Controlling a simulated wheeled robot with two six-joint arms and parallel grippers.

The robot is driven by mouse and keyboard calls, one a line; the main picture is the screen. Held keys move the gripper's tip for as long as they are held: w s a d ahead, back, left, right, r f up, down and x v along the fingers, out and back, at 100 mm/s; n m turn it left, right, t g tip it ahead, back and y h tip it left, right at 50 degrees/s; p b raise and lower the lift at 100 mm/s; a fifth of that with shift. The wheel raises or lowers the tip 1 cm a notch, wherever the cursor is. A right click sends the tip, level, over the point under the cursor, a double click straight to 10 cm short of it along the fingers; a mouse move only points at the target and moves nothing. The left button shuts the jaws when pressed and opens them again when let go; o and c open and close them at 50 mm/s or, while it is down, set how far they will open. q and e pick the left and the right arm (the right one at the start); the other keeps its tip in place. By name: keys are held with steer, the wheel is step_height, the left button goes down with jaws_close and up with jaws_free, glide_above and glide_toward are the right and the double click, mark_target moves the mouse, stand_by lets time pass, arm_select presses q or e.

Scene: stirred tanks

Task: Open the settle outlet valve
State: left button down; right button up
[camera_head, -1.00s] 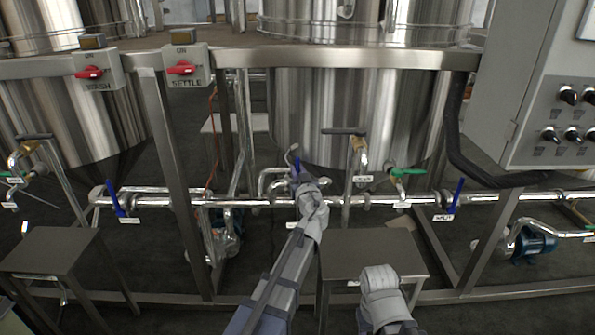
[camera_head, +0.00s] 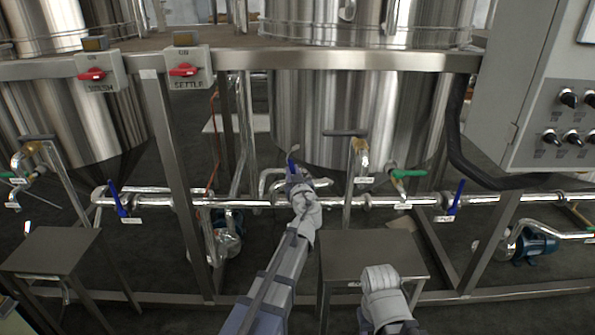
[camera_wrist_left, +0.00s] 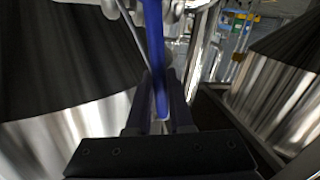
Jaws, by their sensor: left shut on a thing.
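The outlet valve has a blue lever handle (camera_head: 291,163) on the steel pipe below the middle tank. My left gripper (camera_head: 296,179) is at this lever and hides the valve body and its tag. In the left wrist view the blue lever (camera_wrist_left: 155,50) runs down between the two dark fingers (camera_wrist_left: 160,105), which are shut on it. The lever looks roughly upright, leaning a little left in the head view. Part of my right arm shows at the bottom of the head view, but its gripper does not.
Other blue levers stand on the same pipe, at left (camera_head: 116,198) and right (camera_head: 456,197). A green-handled valve (camera_head: 408,173) is to the right. A steel stool (camera_head: 372,254) stands below. The SETTLE switch box (camera_head: 187,68) is on the frame, upper left.

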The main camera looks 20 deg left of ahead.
arm_select(q)
steer(key=a+f+n, duration=0.1)
steer(key=a+n, duration=0.1)
steer(key=s+a+f+n+h+b, duration=0.1)
steer(key=a+f+n, duration=0.1)
steer(key=n, duration=0.1)
steer(key=s+a+f+n+h, duration=0.1)
steer(key=n, duration=0.1)
steer(key=shift+a+f+n+g+b, duration=0.2)
steer(key=shift+a+n+g+b, duration=0.1)
steer(key=shift+a+n+b, duration=0.1)
steer(key=shift+a+f+n+h+b, duration=0.15)
steer(key=shift+a+f+n+b, duration=0.15)
steer(key=shift+f+n, duration=0.3)
steer(key=shift+a+f+n+h+b, duration=0.2)
steer(key=shift+f+n+b, duration=0.15)
steer(key=shift+n, duration=0.35)
arm_select(e)
steer(key=shift+s+a+f, duration=0.1)
steer(key=shift+a+f, duration=0.15)
steer(key=shift+f, duration=0.5)
steer(key=shift+a+f, duration=0.2)
steer(key=shift+f, duration=0.55)
arm_select(q)
steer(key=c, duration=1.1)
jaws_free()
